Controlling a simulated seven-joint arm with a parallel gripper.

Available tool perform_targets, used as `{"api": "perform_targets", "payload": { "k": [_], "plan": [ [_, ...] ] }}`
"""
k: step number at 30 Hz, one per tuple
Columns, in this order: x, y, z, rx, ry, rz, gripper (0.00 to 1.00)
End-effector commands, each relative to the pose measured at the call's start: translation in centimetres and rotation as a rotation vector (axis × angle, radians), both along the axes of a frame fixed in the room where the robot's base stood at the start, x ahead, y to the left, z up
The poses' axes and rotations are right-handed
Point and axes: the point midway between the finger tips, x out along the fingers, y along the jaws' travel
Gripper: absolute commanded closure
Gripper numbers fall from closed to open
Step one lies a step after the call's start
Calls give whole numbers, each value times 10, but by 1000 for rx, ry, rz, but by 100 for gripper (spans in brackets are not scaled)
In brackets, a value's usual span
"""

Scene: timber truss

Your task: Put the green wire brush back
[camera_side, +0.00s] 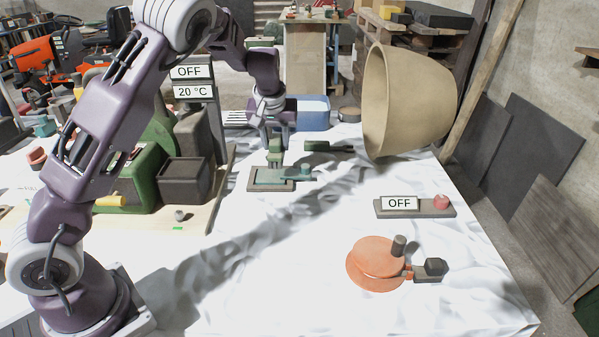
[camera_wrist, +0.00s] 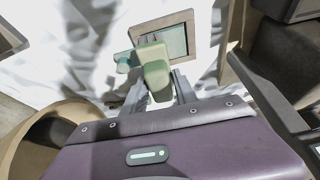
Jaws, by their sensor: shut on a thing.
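My gripper (camera_side: 277,138) is shut on a green block-like thing (camera_side: 275,157), which looks like the green wire brush. In the wrist view the brush (camera_wrist: 154,72) sits between the fingers of my gripper (camera_wrist: 160,92), with short dark prongs at its far end. It is held upright over a shallow framed tray (camera_side: 256,185) with a teal inside; the tray also shows in the wrist view (camera_wrist: 190,20). I cannot tell whether the brush touches the tray. A teal piece (camera_side: 302,172) sticks out at the tray's right side.
A dark green handled object (camera_side: 328,146) lies behind the tray. A large tan bowl (camera_side: 405,105) stands at the back right. A switch box reading OFF (camera_side: 400,204) and an orange round device (camera_side: 375,265) are at the right. A dark open box (camera_side: 186,182) is left. The front middle is clear.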

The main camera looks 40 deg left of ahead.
Motion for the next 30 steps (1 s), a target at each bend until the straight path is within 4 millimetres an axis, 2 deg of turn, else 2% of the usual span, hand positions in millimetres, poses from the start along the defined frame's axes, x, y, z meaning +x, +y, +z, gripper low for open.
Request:
{"api": "perform_targets", "payload": {
  "k": [5,9,12,16,18,22,30],
  "plan": [
    [63,-28,12,7,-10,-196,98],
    [109,-73,20,7,-9,-431,98],
    [129,-107,21,4,-4,-591,98],
    [139,-135,20,-1,1,-713,98],
    [140,-141,9,-4,6,-738,98],
    [140,-142,-23,-5,6,-742,98],
    [140,-141,-64,-3,4,-739,98]
  ]
}}
